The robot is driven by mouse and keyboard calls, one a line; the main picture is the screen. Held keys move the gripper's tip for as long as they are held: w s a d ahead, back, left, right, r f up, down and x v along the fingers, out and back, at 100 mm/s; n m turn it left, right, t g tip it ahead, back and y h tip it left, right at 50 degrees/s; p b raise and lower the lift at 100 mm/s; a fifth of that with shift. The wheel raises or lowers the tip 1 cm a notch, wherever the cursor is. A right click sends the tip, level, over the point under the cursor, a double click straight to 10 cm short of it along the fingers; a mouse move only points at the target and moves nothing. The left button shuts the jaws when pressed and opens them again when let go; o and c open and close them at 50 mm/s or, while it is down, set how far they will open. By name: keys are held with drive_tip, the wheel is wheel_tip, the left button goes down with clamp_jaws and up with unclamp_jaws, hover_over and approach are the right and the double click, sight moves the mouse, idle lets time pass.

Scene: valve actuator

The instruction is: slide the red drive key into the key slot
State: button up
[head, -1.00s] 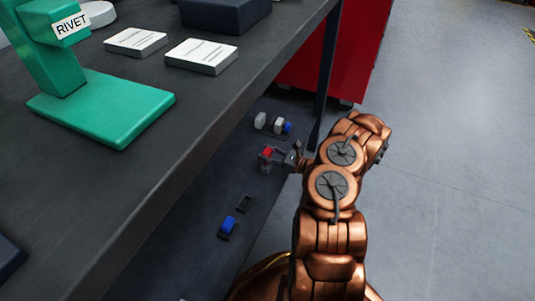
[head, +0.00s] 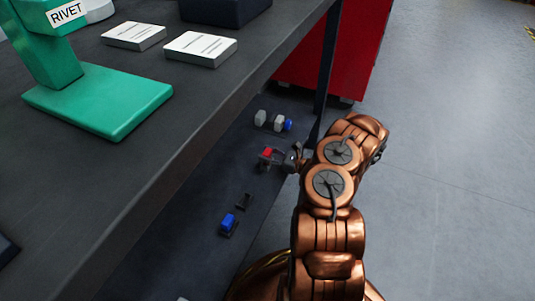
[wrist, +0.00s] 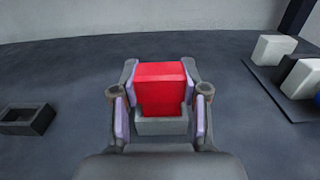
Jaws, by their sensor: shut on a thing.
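The red drive key (wrist: 162,88) is a red block between the fingers of my gripper (wrist: 160,108) in the wrist view. The pads press on its two sides. A grey piece (wrist: 161,126) shows at its near lower side; I cannot tell whether this is part of the key or a holder around it. The key (head: 267,153) and my gripper (head: 279,160) also show in the head view, over the low dark surface beside the table. An empty dark rectangular frame (wrist: 29,119) lies to the left in the wrist view; I cannot tell if it is the key slot.
A blue block (head: 228,221) sits in a dark holder near the empty frame (head: 244,201). White and blue parts on a dark plate (wrist: 268,84) stand to the right in the wrist view. The table (head: 205,110) overhangs; a leg (head: 325,75) and red cabinet stand behind.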

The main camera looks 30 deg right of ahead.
drive_tip(key=shift+f+b, duration=0.5)
drive_tip(key=shift+f, duration=0.35)
drive_tip(key=o, duration=1.4)
drive_tip(key=shift+v, duration=6)
drive_tip(key=shift+s, duration=0.1)
